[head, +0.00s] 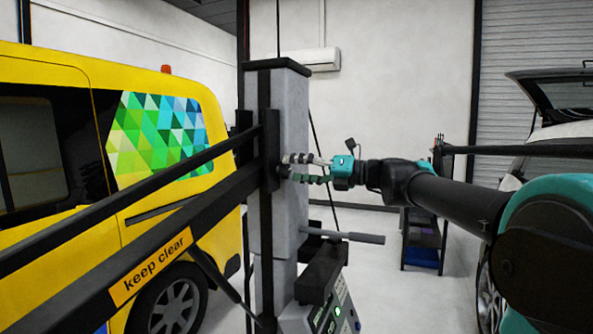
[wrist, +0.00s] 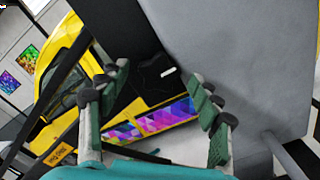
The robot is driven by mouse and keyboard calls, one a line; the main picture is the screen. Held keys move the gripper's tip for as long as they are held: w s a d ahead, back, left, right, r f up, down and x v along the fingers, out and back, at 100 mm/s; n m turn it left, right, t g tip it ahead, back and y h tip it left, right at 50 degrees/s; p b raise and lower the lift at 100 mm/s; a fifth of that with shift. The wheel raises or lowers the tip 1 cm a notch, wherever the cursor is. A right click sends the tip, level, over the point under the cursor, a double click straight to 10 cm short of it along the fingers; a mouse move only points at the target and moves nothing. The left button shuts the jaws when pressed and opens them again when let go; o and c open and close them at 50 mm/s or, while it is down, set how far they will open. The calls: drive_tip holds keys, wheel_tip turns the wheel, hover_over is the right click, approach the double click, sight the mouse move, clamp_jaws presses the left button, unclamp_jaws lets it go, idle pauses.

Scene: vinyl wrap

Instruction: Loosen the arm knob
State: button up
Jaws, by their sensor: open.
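My gripper (head: 288,168) is open, with its fingers pointing left at the grey column (head: 292,225) and the black bracket where the long black arm (head: 195,208) meets it. In the wrist view the open fingers (wrist: 152,90) have a gap between them. A black part with a small white label (wrist: 150,75) lies beyond that gap. I cannot make out the arm knob clearly in either view. I cannot tell whether the fingertips touch anything.
A yellow van (head: 70,150) stands behind the arm at left. A grey lever (head: 345,237) and a control box (head: 325,310) sit below my gripper. A dark shelf (head: 422,235) stands behind at right. A light vehicle (head: 560,135) is at far right.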

drive_tip(key=shift+a, duration=0.1)
drive_tip(key=shift+c, duration=0.3)
drive_tip(key=c, duration=1.1)
drive_tip(key=shift+n, duration=0.4)
drive_tip(key=n, duration=0.3)
drive_tip(key=shift+n, duration=0.4)
drive_tip(key=n, duration=0.5)
drive_tip(key=shift+s, duration=0.15)
drive_tip(key=n, duration=0.7)
drive_tip(key=shift+s+a+n, duration=0.1)
drive_tip(key=shift+n, duration=0.2)
drive_tip(key=n, duration=0.6)
drive_tip(key=shift+f+n, duration=0.15)
drive_tip(key=shift+n, duration=0.15)
